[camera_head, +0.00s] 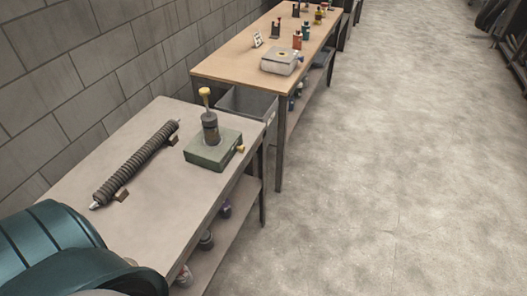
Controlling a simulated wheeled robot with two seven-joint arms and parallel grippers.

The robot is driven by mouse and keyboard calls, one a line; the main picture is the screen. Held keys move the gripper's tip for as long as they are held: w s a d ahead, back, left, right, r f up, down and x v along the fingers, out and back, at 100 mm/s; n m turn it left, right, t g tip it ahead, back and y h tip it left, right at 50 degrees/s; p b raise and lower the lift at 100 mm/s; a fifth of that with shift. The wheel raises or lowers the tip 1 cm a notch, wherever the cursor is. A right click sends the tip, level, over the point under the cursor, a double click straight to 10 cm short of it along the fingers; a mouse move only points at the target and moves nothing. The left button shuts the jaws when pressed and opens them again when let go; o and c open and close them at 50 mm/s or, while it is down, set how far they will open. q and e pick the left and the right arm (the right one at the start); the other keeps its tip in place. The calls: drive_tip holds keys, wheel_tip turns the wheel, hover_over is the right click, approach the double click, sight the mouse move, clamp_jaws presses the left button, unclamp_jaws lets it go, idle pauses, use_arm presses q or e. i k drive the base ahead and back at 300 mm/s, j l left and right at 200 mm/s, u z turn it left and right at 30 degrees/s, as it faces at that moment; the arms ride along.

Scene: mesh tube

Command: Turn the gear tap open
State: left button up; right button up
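A tap-like device stands on the near grey table: a dark upright cylinder (210,128) on a flat green block (213,150). A yellow-topped handle (205,96) sticks up from the cylinder. A small yellow knob (240,149) sits at the block's right side. I take this device to be the gear tap; whether it is open or closed cannot be told. Neither of my grippers is in view, and nothing is seen touching the device.
A long ribbed dark rod (137,165) lies on small brown supports left of the device. The near table (160,225) has a lower shelf with several small items. A grey bin (247,104) stands behind it. A wooden table (235,66) beyond holds bottles and a pale box (282,61). The floor (400,180) at right is clear.

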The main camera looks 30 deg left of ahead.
sight(242, 149)
drive_tip(key=i, duration=4.7)
drive_tip(key=u, duration=4.25)
